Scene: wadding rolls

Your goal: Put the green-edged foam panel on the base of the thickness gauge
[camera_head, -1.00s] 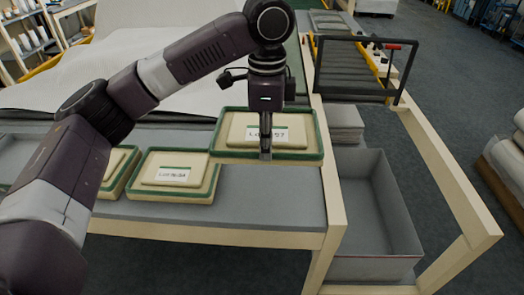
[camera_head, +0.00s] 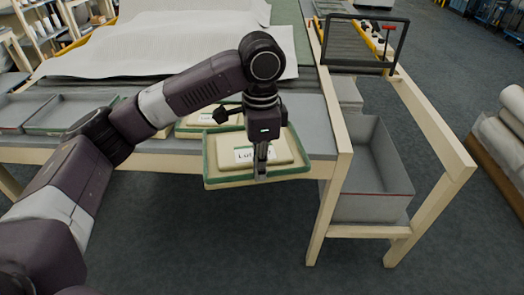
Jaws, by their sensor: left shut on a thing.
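The green-edged foam panel (camera_head: 287,151) is cream with a raised middle block and a white label. My left gripper (camera_head: 261,168) points down and is shut on the panel, its fingers covering part of the label. The panel is tilted in view and overhangs the table's front edge, seemingly held above the table. No thickness gauge can be told for certain. A black frame with a red handle (camera_head: 327,45) stands over rollers at the back right. My right gripper is not in view.
Another green-edged panel (camera_head: 192,121) lies on the table (camera_head: 315,110), partly behind my arm. Shallow trays (camera_head: 62,112) stand at the left. White sheet material (camera_head: 130,60) covers the back. A grey bin (camera_head: 366,205) sits at the right; floor is clear in front.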

